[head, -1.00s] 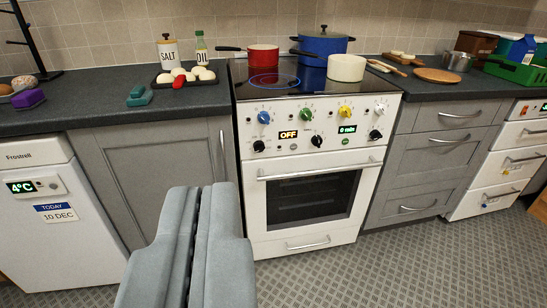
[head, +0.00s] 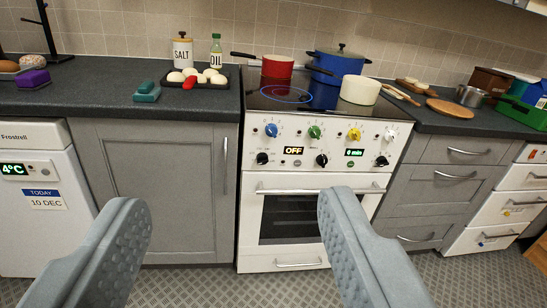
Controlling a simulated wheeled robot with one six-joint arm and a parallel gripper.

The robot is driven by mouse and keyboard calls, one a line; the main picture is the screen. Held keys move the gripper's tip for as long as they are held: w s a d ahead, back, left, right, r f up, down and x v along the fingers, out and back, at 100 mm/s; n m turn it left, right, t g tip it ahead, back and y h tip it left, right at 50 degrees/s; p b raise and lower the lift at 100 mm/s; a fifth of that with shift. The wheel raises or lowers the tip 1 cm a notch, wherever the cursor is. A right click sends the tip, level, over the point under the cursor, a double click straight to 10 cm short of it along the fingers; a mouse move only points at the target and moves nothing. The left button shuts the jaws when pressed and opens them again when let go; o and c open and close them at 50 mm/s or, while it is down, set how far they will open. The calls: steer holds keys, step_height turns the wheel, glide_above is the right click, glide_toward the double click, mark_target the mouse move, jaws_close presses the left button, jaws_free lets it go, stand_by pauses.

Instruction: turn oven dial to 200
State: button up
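The white oven (head: 272,225) stands right of centre, with its door shut. Its upper panel carries blue, green, yellow and white knobs. Below them are black dials: one at the left (head: 262,158), one in the middle (head: 321,160) and one at the right (head: 382,161). A display (head: 293,150) beside the middle dial reads OFF, and another display (head: 354,152) reads 0 min. The dial markings are too small to read. My gripper (head: 230,205) is open and empty in the foreground, its fingers wide apart, in front of the cabinet and oven door.
A tray of dough balls (head: 203,80) lies on the left worktop. The oven door handle (head: 320,189) sticks out below the panel.

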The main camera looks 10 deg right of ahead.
mark_target(262, 162)
steer(key=w+d+f+n, duration=0.1)
steer(key=w+f+n, duration=0.3)
steer(key=w, duration=0.5)
steer(key=w+d+f+n+h, duration=0.1)
steer(key=w+f+n, duration=0.3)
steer(key=w, duration=0.5)
steer(key=w+f+n, duration=0.3)
steer(key=w+f, duration=0.2)
steer(key=w, duration=0.4)
steer(key=w+d+f+n, duration=0.2)
steer(key=w+f+n, duration=0.5)
steer(key=f, duration=0.5)
steer(key=w+d+f+n, duration=0.2)
steer(key=w+f+n, duration=0.2)
steer(key=w+f, duration=0.65)
steer(key=shift+t+h, duration=0.3)
steer(key=w, duration=0.5)
steer(key=w+d+f, duration=0.1)
steer(key=w, duration=0.4)
steer(key=w+f, duration=0.1)
steer(key=w, duration=0.4)
steer(key=shift+w+d, duration=0.25)
steer(key=shift+w, duration=0.05)
steer(key=c, duration=1)
